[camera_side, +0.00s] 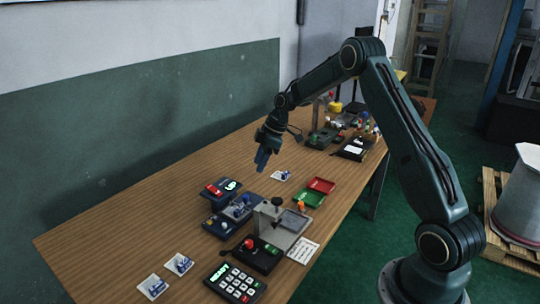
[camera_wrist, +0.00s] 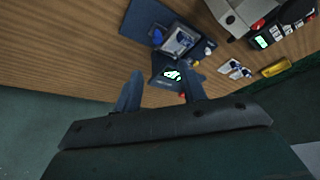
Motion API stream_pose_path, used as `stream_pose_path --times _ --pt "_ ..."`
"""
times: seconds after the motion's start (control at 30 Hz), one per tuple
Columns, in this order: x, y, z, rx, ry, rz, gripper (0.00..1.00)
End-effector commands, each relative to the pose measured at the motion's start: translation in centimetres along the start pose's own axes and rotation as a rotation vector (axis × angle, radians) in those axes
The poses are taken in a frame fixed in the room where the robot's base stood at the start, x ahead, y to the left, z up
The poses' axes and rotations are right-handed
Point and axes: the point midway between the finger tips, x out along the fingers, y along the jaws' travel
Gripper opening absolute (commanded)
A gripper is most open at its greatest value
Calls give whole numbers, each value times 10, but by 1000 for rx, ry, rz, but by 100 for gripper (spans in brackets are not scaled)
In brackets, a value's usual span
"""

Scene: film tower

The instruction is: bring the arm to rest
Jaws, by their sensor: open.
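My gripper (camera_side: 263,158) hangs above the wooden table at the end of my bent arm, with its blue fingers pointing down. In the wrist view my gripper (camera_wrist: 160,90) shows two fingers set well apart with nothing between them. The fingers are open and empty. In the side view they are clear of the devices on the table.
Dark blue devices (camera_side: 222,187), a grey device (camera_side: 283,226), red (camera_side: 321,185) and green (camera_side: 308,198) trays and a keypad (camera_side: 235,282) crowd the table's front half. More devices stand at the back. A green-painted wall runs along the left. The table's left side is mostly bare.

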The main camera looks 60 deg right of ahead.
Motion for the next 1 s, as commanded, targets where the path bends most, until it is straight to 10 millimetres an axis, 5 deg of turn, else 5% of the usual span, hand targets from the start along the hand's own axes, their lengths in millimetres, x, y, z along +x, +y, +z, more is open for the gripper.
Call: stream_pose_path --times 0.37,1.0 --pt "-30 -21 -21 36 -17 25 41" --pt "-140 -141 -69 236 -52 144 41"
